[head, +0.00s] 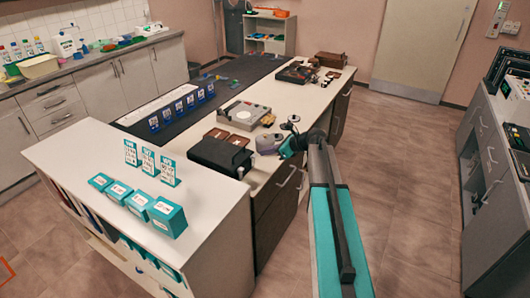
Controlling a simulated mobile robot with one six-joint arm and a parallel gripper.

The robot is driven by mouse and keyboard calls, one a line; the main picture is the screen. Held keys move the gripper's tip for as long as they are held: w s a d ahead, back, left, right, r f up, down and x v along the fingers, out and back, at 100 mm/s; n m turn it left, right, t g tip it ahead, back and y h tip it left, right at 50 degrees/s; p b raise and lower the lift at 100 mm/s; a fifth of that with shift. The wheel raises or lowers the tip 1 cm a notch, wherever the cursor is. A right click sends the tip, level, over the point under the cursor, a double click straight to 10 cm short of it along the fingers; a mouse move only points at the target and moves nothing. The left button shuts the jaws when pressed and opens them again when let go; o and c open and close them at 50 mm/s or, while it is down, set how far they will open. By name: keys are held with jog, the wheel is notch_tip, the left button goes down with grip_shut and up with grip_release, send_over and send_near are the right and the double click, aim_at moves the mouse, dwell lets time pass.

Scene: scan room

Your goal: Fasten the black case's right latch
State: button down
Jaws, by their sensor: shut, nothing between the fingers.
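A black case (218,154) sits on the island counter, at the edge of the white-topped shelf unit. Its lid looks closed. Its latches are too small to make out in this view. My gripper (262,146) is just to the right of the case, at the end of my teal arm. It is shut and empty. Its fingertips are small and partly hidden by the wrist, so I cannot tell whether they touch the case.
Brown trays (238,140) and a grey device (244,114) stand behind the case. Blue number stands (180,108) line the counter's left. Teal boxes (167,217) and white cards (148,160) stand on the shelf unit (80,155). The floor right of the counter is clear.

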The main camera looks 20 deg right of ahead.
jog(key=r+p+v, duration=0.1)
jog(key=p+v, duration=0.2)
jog(key=v, duration=0.4)
jog(key=shift+w+r+p, duration=0.2)
jog(key=shift+r+p, duration=0.1)
jog(key=shift+a, duration=0.15)
